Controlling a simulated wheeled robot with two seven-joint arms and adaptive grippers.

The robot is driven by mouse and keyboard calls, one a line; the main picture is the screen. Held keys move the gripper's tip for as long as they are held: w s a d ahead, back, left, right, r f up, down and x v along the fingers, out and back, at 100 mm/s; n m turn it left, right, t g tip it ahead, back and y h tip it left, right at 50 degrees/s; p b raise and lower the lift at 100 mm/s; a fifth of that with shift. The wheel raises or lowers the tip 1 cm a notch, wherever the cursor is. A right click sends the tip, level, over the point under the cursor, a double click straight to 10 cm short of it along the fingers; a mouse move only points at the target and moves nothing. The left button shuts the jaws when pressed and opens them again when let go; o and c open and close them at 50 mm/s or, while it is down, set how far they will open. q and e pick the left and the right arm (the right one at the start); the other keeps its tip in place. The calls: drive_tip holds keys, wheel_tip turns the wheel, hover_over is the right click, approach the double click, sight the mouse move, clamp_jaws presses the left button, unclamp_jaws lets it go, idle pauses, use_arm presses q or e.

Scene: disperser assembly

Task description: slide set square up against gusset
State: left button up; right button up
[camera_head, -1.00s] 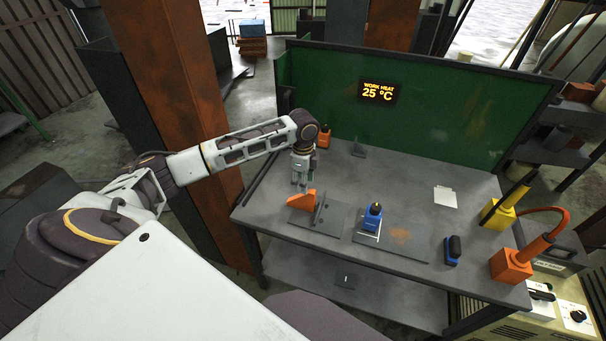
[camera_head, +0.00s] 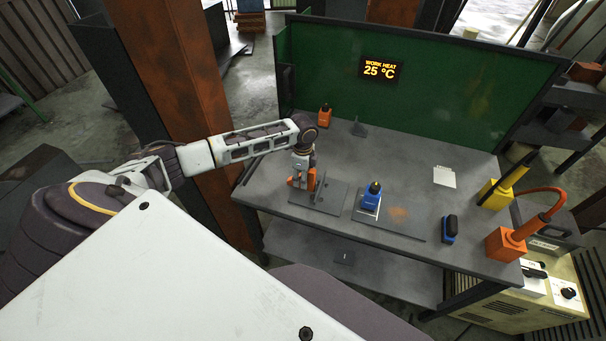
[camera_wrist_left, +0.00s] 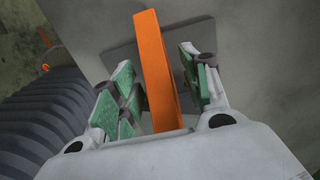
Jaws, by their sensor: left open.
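The orange set square (camera_head: 312,181) stands at the left part of a dark flat plate (camera_head: 328,204) on the bench. In the left wrist view the set square (camera_wrist_left: 158,75) is a long orange bar between the fingers. A thin dark upright piece, which looks like the gusset (camera_head: 319,193), stands on the plate just right of it; whether they touch is hidden. My left gripper (camera_head: 301,182) is low around the set square. Its green-padded fingers (camera_wrist_left: 162,88) are open, one on each side, with gaps visible. My right gripper is out of view.
A blue tool (camera_head: 371,198) stands on a second plate to the right, with a blue-black block (camera_head: 449,229) beyond it. An orange bottle (camera_head: 325,115) and a small dark bracket (camera_head: 359,129) stand at the back. The bench middle is clear.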

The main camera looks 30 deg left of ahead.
use_arm(q)
clamp_jaws()
idle(0.3)
drive_tip(key=shift+d+p, duration=0.2)
drive_tip(key=shift+p, duration=0.3)
idle(0.3)
drive_tip(key=shift+w+d, duration=0.1)
drive_tip(key=shift+d, duration=0.1)
idle(0.7)
drive_tip(key=shift+w+d+p, duration=0.1)
drive_tip(key=shift+d+p, duration=0.3)
drive_tip(key=shift+d, duration=0.1)
idle(0.9)
unclamp_jaws()
